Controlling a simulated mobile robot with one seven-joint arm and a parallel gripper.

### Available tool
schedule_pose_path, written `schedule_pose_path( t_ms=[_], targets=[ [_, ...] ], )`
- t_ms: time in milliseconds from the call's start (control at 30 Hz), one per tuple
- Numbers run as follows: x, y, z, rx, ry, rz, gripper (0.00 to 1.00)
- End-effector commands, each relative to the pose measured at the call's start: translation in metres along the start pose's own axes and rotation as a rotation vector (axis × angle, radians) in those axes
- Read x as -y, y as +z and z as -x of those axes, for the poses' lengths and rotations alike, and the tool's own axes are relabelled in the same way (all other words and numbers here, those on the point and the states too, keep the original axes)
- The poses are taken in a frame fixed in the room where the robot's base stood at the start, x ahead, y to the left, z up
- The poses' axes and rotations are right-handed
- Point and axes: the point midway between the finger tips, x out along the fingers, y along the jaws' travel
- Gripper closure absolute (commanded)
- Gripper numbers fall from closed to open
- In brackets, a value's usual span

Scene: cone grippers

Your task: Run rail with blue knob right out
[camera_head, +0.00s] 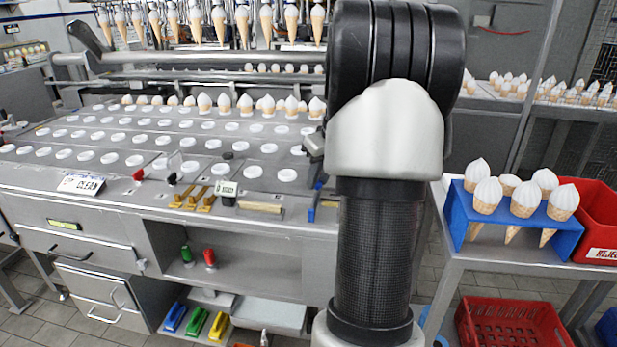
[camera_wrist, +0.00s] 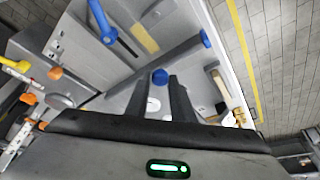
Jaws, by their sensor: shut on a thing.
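In the wrist view, my gripper (camera_wrist: 159,80) has its two dark fingers on either side of a round blue knob (camera_wrist: 160,76), close against it. A grey bar (camera_wrist: 180,53) runs diagonally just beyond the fingertips and ends at the upper right in a second blue knob (camera_wrist: 205,38). I cannot tell for sure how the held knob joins the rail. In the head view my arm hides the gripper and the held knob.
A blue-handled lever (camera_wrist: 101,22) and a yellow strip (camera_wrist: 145,38) lie beyond the bar. In the head view, a blue cone stand (camera_head: 520,238) and a red bin (camera_head: 597,215) stand on the right-hand table.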

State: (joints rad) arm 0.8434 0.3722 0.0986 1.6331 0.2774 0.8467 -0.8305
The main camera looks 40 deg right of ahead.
Motion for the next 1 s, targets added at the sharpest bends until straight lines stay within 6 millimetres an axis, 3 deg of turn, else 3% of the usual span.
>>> schedule_pose_path(
  t_ms=[167, 200, 300, 667, 1000],
  targets=[
    [0.000, -0.001, 0.000, 0.000, 0.000, 0.003, 1.00],
    [0.001, -0.001, 0.000, 0.000, 0.000, 0.003, 0.75],
    [0.001, -0.001, 0.000, 0.000, 0.000, 0.003, 0.61],
    [0.000, -0.001, 0.006, -0.001, 0.001, 0.002, 0.61],
    [0.000, -0.002, 0.072, -0.002, 0.003, 0.001, 0.61]
  ],
)
